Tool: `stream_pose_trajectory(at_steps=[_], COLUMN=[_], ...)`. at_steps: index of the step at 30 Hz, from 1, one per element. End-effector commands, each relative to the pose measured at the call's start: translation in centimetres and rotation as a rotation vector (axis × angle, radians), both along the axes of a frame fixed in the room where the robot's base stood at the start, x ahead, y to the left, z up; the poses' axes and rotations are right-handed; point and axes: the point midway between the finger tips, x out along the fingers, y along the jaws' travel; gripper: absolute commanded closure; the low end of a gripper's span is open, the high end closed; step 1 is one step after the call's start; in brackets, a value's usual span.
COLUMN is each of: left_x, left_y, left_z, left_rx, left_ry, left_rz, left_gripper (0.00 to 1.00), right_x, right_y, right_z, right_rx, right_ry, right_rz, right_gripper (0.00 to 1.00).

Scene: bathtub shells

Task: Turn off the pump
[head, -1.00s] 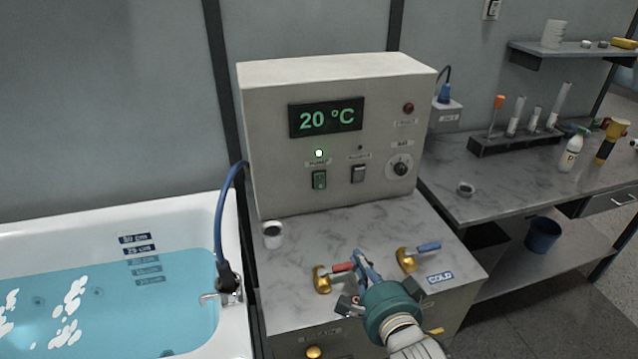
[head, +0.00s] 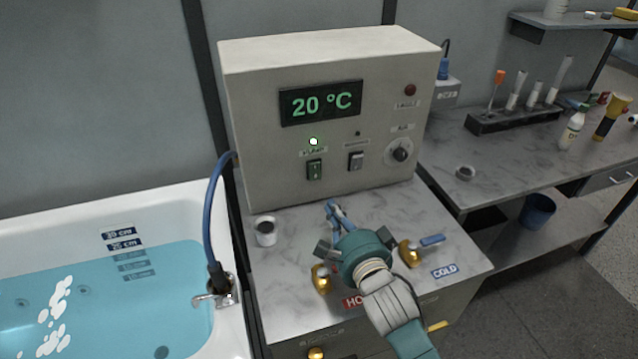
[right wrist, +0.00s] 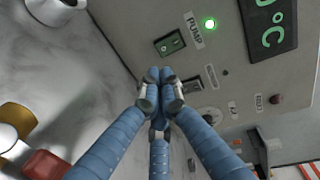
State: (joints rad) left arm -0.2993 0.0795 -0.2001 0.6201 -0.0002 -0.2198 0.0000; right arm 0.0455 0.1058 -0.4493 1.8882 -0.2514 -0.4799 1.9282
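The pump switch (head: 314,170) is a green rocker on the front of the beige control box (head: 250,110), below a lit green lamp (head: 313,141). In the right wrist view the switch (right wrist: 170,43) sits beside the PUMP label (right wrist: 194,30), with the green lamp (right wrist: 209,24) lit. My right gripper (head: 333,208) is over the counter in front of the box, below the switch. In the right wrist view its blue fingers (right wrist: 158,80) meet at the tips, with nothing seen between them. The tips appear apart from the switch. My left gripper is not in view.
A second, dark switch (head: 356,160) and a dial (head: 401,152) are to the right. Two brass taps, hot (head: 321,279) and cold (head: 410,252), flank my gripper. A small white cup (head: 265,231) stands at the counter's left. The water-filled bathtub (head: 110,222) is at left.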

Motion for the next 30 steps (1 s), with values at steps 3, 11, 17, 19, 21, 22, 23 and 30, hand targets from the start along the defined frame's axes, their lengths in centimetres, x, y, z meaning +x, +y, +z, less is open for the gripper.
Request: stream_pose_trajectory(at_steps=[3,11,17,19,21,22,23,30], left_x=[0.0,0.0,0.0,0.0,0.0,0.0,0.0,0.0], left_y=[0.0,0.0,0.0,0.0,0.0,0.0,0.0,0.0], left_z=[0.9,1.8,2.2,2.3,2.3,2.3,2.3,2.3], left_rx=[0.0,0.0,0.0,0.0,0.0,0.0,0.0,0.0], left_ry=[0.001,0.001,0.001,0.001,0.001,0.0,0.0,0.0], left_rz=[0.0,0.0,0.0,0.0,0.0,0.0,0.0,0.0], left_gripper=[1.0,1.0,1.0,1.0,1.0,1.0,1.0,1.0], right_x=[2.6,7.5,9.5,9.9,10.1,10.2,10.2,10.2], right_y=[0.9,2.4,3.2,3.3,3.4,3.4,3.4,3.4], right_z=[0.0,-0.8,-1.3,-1.4,-1.5,-1.5,-1.5,-1.5], right_rx=[-0.004,-0.002,-0.001,-0.002,0.0,0.0,0.0,0.0], right_ry=[-0.001,0.0,0.0,0.002,0.001,0.001,0.001,0.001], right_rz=[0.001,0.0,0.001,0.0,0.001,0.001,0.001,0.001], right_gripper=[1.0,1.0,1.0,1.0,1.0,1.0,1.0,1.0])
